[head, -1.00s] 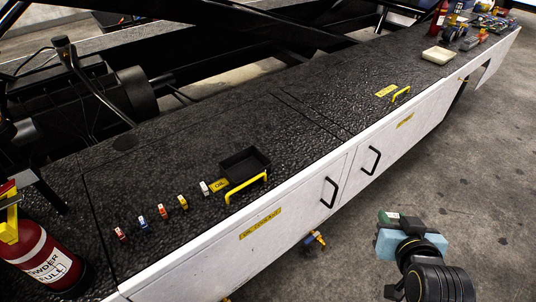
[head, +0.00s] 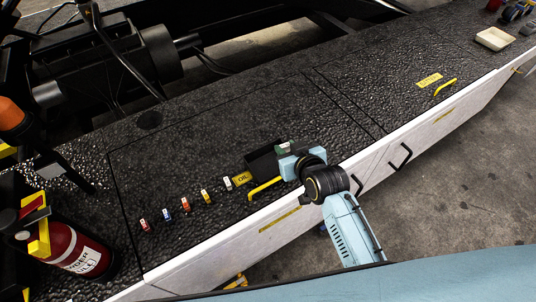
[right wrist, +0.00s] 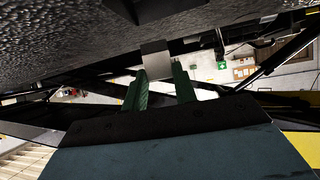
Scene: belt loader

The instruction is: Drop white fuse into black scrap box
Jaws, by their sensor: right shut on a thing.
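My right gripper (head: 286,148) is over the black scrap box (head: 262,160) in the head view and hides the box's right part. In the right wrist view its green fingers (right wrist: 160,86) are shut on a small flat-sided block, the white fuse (right wrist: 155,58), which looks pale grey in shade. The dark box (right wrist: 150,8) shows near the fingertips at the top edge. The fuse appears apart from it; the exact gap is unclear. Another white fuse (head: 228,184) stands in the row left of the box. My left gripper is not in view.
Red (head: 145,225), blue (head: 167,214) and yellow (head: 205,196) fuses stand in the row. A yellow handle (head: 264,188) lies in front of the box. A fire extinguisher (head: 75,250) stands at the left.

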